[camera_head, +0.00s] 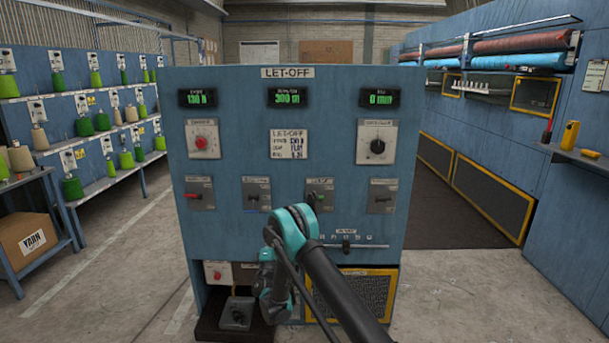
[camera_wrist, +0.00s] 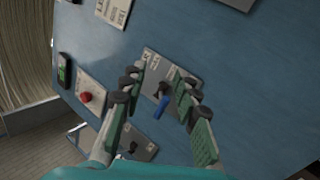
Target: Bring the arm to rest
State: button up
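My gripper (camera_wrist: 161,82) is open, its two fingers spread in the wrist view. Between and beyond the fingers is a grey switch plate (camera_wrist: 168,66) with a dark lever that has a blue end (camera_wrist: 160,106). I see no finger clearly touching the lever. In the head view my teal and black arm (camera_head: 296,228) is bent in front of the blue LET-OFF panel (camera_head: 231,152). The fingers cannot be made out there.
The panel carries a red knob (camera_head: 200,143), a black dial (camera_head: 377,146) and a row of lever switches, one red (camera_head: 194,195). A dark pedal box (camera_head: 237,313) stands at its foot. Yarn shelves (camera_head: 99,116) are at left. Floor is clear on both sides.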

jog(key=d+r+m+g+h, duration=0.3)
jog(key=d+r+m+h, duration=0.15)
jog(key=d, duration=0.45)
jog(key=d+r+m+g+h, duration=0.3)
jog(key=d+r+m, duration=0.15)
jog(key=d, duration=0.55)
jog(key=s+d+r+m+g, duration=0.3)
jog(key=s+d+m+g, duration=0.25)
jog(key=s+d, duration=0.65)
jog(key=s+d+f+m+g, duration=0.2)
jog(key=s+d+g, duration=0.2)
jog(key=s+d, duration=0.35)
jog(key=s+a+f+m+g+y, duration=0.1)
jog(key=s+a+f+y, duration=0.1)
jog(key=s, duration=0.7)
jog(key=s+a+f+m+g+y, duration=0.1)
jog(key=s+a+f+g+y, duration=0.1)
jog(key=s, duration=0.8)
jog(key=s+a+f+m+g+y, duration=0.1)
jog(key=s+f+y, duration=0.3)
jog(key=s, duration=0.6)
jog(key=shift+a+y, duration=0.35)
jog(key=shift+a, duration=0.25)
jog(key=shift+s, duration=0.1)
